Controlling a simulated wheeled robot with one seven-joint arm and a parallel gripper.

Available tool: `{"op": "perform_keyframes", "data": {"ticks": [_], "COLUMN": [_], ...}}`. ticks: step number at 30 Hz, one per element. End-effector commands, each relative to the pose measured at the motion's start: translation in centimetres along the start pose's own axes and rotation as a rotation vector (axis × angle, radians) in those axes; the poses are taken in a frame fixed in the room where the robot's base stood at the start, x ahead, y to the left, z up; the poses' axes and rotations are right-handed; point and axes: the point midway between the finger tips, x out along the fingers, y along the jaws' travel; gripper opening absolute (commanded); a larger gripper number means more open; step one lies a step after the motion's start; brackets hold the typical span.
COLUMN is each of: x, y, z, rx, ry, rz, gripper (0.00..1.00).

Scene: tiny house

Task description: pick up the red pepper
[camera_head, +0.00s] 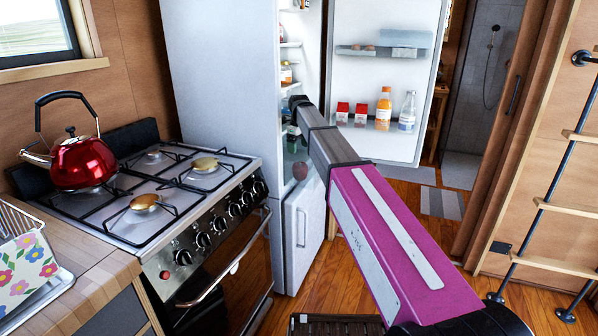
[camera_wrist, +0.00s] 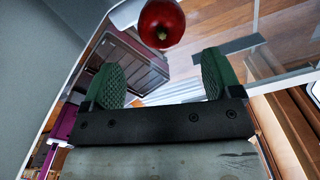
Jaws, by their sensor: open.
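The red pepper (camera_wrist: 161,23) shows at the top of the wrist view as a glossy, rounded red thing with a pale stem spot. It is beyond my fingertips and apart from them. My gripper (camera_wrist: 162,76) is open and empty, with its two green textured pads spread apart. In the head view my arm reaches into the open fridge (camera_head: 225,70), and my fingers are mostly hidden there. A dark reddish round thing (camera_head: 299,170) shows low in the fridge; I cannot tell whether it is the same pepper.
The fridge door (camera_head: 385,75) stands open on the right, with bottles (camera_head: 407,112) and red cartons (camera_head: 361,114) on its shelf. A stove (camera_head: 150,185) with a red kettle (camera_head: 83,163) stands left of the fridge. Wooden floor (camera_head: 400,205) is free beyond my arm.

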Motion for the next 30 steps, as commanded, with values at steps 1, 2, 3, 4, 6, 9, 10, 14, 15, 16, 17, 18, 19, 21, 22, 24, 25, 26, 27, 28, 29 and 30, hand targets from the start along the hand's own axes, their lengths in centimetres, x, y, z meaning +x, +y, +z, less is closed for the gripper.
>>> {"op": "perform_keyframes", "data": {"ticks": [1, 2, 3, 4, 6, 9, 10, 14, 15, 16, 17, 18, 19, 21, 22, 24, 25, 26, 27, 28, 29, 30], "x": [0.1, 0.2, 0.5, 0.8, 1.6, 3.1, 3.6, 5.2, 5.4, 5.6, 5.7, 5.9, 6.1, 6.7, 7.1, 8.0, 8.5, 9.0, 9.6, 9.9, 10.2, 10.5], "y": [0.2, 0.3, 0.3, 0.3, 0.3, 0.3, 0.3, 0.2, 0.2, 0.2, 0.2, 0.2, 0.2, 0.1, 0.1, 0.0, -0.1, -0.1, -0.1, -0.1, -0.1, -0.1], "z": [-0.2, -0.2, -0.2, -0.2, -0.3, -0.3, -0.3, -0.3, -0.3, -0.3, -0.3, -0.4, -0.4, -0.5, -0.6, -0.8, -0.9, -0.9, -0.9, -0.9, -0.9, -0.9], "rx": [0.015, 0.019, 0.023, 0.025, 0.024, 0.023, 0.023, 0.022, 0.022, 0.022, 0.022, 0.022, 0.022, 0.022, 0.022, 0.022, 0.022, 0.022, 0.022, 0.022, 0.021, 0.021], "ry": [0.011, 0.014, 0.016, 0.017, 0.016, 0.016, 0.016, 0.014, 0.014, 0.013, 0.013, 0.014, 0.014, 0.014, 0.014, 0.013, 0.013, 0.014, 0.014, 0.014, 0.013, 0.013], "rz": [0.002, 0.003, 0.004, 0.004, 0.004, 0.004, 0.005, 0.004, 0.004, 0.004, 0.004, 0.004, 0.004, 0.004, 0.004, 0.004, 0.004, 0.005, 0.005, 0.005, 0.004, 0.004], "gripper": [0.84, 0.84, 0.84, 0.84, 0.84, 0.84, 0.84, 0.84, 0.84, 0.84, 0.84, 0.84, 0.84, 0.84, 0.84, 0.84, 0.84, 0.84, 0.84, 0.84, 0.84, 0.84]}}
